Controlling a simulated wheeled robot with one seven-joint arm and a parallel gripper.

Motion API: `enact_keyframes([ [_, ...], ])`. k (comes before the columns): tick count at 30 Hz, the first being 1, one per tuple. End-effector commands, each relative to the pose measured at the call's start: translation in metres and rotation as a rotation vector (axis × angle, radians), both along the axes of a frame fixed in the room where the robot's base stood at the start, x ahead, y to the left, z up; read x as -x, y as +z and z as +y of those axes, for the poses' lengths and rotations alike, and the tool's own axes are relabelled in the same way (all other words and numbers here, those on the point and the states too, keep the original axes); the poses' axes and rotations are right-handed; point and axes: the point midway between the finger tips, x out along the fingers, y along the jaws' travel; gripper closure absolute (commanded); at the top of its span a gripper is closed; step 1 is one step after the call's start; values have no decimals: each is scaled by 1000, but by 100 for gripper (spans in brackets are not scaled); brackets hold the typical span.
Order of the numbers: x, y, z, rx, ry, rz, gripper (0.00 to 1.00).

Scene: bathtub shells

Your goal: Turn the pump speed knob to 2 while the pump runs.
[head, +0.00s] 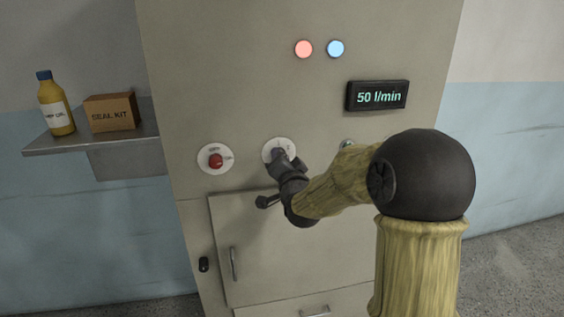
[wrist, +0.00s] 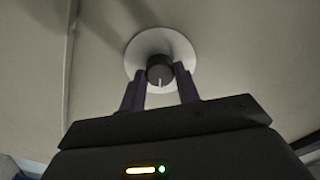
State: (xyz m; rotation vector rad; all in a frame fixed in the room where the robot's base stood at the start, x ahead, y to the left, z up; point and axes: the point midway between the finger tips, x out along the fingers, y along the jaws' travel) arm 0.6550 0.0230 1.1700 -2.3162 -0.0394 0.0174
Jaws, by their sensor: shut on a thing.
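The pump speed knob (wrist: 160,74) is a dark round knob with a white pointer line, set in a white round dial plate (wrist: 133,60). In the wrist view the pointer line points toward the bottom of the picture. My gripper (wrist: 160,80) has one finger on each side of the knob and is shut on it. In the head view my gripper (head: 279,156) covers most of the knob, and part of the white dial plate (head: 270,145) shows around it. The dial numbers are too small to read. A display (head: 377,96) reads 50 l/min.
A red knob (head: 216,161) on a white plate sits left of my gripper. A red lamp (head: 304,49) and a blue lamp (head: 336,49) are lit above. Below is a cabinet door (head: 275,255). A shelf (head: 75,142) at left holds an oil bottle (head: 55,105) and a seal kit box (head: 111,112).

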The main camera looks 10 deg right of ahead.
Motion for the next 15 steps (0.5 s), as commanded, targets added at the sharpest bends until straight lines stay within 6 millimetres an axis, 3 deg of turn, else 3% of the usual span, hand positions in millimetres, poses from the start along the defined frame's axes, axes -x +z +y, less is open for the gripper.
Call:
enact_keyframes([
  [5,0,-1,0,1,0,3,91],
  [6,0,-1,0,1,-1,4,62],
  [9,0,-1,0,1,-1,2,46],
  [15,0,0,0,2,0,1,46],
])
